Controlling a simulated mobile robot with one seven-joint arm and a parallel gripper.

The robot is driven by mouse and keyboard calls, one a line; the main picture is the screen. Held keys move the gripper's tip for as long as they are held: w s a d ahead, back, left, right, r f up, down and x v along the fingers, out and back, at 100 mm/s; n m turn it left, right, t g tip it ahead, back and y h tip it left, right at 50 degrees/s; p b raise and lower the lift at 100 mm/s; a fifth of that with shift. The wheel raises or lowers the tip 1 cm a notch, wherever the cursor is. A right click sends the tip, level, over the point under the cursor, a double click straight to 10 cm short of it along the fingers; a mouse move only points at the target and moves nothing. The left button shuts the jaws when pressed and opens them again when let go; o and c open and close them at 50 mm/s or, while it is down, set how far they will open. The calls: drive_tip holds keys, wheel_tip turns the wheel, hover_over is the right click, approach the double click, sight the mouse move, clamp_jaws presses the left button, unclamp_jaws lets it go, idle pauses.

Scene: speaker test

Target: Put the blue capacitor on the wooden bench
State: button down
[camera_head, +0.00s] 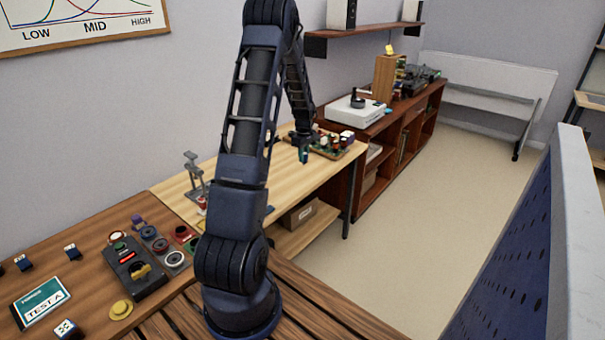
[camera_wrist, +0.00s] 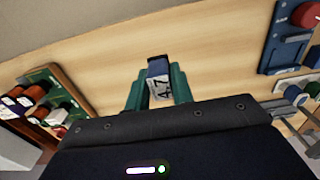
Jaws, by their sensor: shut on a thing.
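My gripper (camera_head: 304,156) is at the far end of the light wooden bench (camera_head: 283,168), low over its top. In the wrist view its green fingers (camera_wrist: 157,88) are shut on the blue capacitor (camera_wrist: 158,67), a small dark blue block with a pale face marked "47". The bench top (camera_wrist: 220,55) lies behind and around it. I cannot tell whether the capacitor touches the wood. In the head view the capacitor is too small to make out beside the fingers.
A green circuit board (camera_head: 338,147) with several parts sits right of the gripper; it shows at left in the wrist view (camera_wrist: 70,90). A grey stand (camera_head: 194,170) is at the bench's left. A darker table (camera_head: 85,225) holds devices. Bare wood lies between board and stand.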

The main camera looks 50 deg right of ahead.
drive_tip(key=shift+f, duration=4.65)
drive_tip(key=shift+f, duration=0.15)
drive_tip(key=c, duration=1.2)
unclamp_jaws()
wheel_tip(320, 180, up, 12)
drive_tip(key=shift+r, duration=0.2)
